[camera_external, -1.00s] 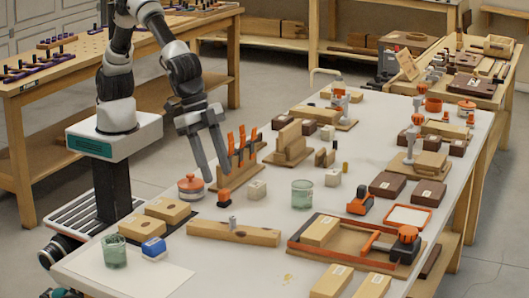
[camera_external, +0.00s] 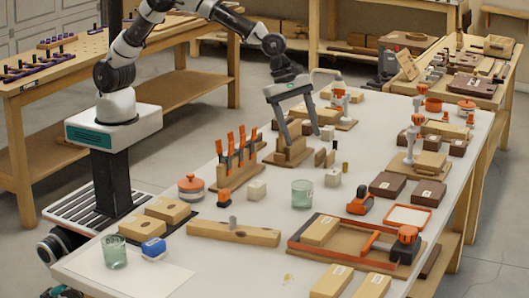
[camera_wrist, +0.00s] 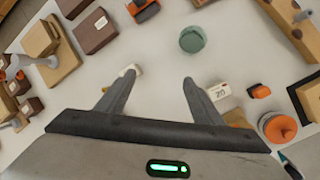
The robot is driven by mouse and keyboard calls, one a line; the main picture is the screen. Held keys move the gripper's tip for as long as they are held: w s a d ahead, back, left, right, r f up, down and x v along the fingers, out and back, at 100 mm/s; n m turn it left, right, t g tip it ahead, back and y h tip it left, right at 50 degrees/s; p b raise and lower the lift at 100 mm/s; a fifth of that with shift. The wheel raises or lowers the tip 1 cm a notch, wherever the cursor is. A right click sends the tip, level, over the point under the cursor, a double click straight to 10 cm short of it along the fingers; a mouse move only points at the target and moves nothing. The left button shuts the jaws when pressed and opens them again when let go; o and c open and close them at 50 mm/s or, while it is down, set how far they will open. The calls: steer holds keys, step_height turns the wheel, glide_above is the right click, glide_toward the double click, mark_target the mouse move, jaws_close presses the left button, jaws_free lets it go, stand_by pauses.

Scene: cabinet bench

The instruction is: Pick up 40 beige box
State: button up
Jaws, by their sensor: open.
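Small beige boxes stand on the white table. One (camera_external: 257,189) is near the orange clamp rack; in the wrist view it (camera_wrist: 219,91) lies just beyond my right finger, with a marked label I cannot read surely. Another (camera_external: 333,177) stands right of the green cup; in the wrist view it (camera_wrist: 131,70) is partly hidden by my left fingertip. A third (camera_external: 327,132) is farther back. I cannot tell which is number 40. My gripper (camera_external: 300,138) is open and empty above the table, fingers down; in the wrist view nothing is between its fingertips (camera_wrist: 160,78).
The green cup (camera_external: 302,194) stands between the two nearer boxes. The clamp rack (camera_external: 237,165) and a stepped wooden block (camera_external: 291,153) are obstacles near my gripper. An orange-lidded jar (camera_external: 191,187) stands at left. Bare tabletop lies around the cup.

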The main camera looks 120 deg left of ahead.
steer(key=a+n, duration=0.8)
steer(key=a, duration=0.1)
steer(key=b, duration=0.2)
glide_toward(333, 171)
steer(key=x, duration=0.4)
steer(key=shift+s+f, duration=0.2)
steer(key=shift+f, duration=0.15)
steer(key=shift+w+x, duration=0.15)
steer(key=shift+x, duration=1.3)
steer(key=shift+w+x, duration=0.2)
steer(key=shift+x, duration=1.25)
steer(key=shift+r+t, duration=0.1)
steer(key=shift+t, duration=0.2)
steer(key=shift+c, duration=0.4)
steer(key=c, duration=1.1)
